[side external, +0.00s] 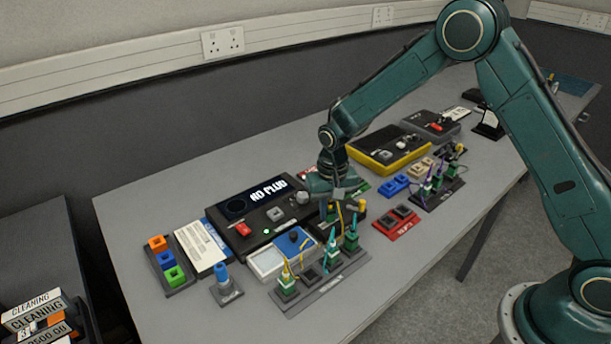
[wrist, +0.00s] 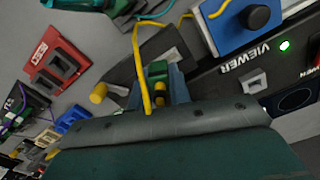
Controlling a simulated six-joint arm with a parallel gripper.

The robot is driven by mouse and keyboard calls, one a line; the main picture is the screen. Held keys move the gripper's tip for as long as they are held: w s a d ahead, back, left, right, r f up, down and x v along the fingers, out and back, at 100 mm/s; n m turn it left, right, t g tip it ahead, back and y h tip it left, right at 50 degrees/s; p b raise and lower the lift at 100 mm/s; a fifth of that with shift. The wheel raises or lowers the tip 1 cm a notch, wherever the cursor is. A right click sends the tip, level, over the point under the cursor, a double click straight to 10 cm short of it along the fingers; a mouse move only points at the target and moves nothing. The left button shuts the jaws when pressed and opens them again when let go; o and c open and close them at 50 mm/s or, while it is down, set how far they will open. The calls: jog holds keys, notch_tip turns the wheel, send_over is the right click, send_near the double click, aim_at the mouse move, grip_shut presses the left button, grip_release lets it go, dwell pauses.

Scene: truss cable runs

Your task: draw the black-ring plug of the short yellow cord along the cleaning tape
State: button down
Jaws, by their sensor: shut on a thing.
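My gripper (wrist: 165,85) is shut on a green plug with a yellow cord (wrist: 144,75); a dark band shows at the plug (wrist: 160,97), partly hidden between the fingers. In the side view my gripper (side external: 331,212) is above the table, right of the viewer, and largely hides the plug. The cleaner is a blue box (side external: 291,243) with a black knob, left of and nearer the camera than my gripper. It also shows at the top of the wrist view (wrist: 238,38). Its tape is not clearly visible; the plug appears apart from the box.
The viewer (side external: 248,222) reads "NO PLUG" beside a lit green light. A rack (side external: 325,283) with several upright plugs stands in front of the cleaner. A white-framed tray (side external: 266,262) is beside it. A red two-slot holder (side external: 395,224) lies to the right.

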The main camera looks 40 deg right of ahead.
jog(key=shift+d, duration=0.95)
dwell(1.5)
jog(key=shift+r, duration=0.2)
jog(key=shift+r, duration=2.6)
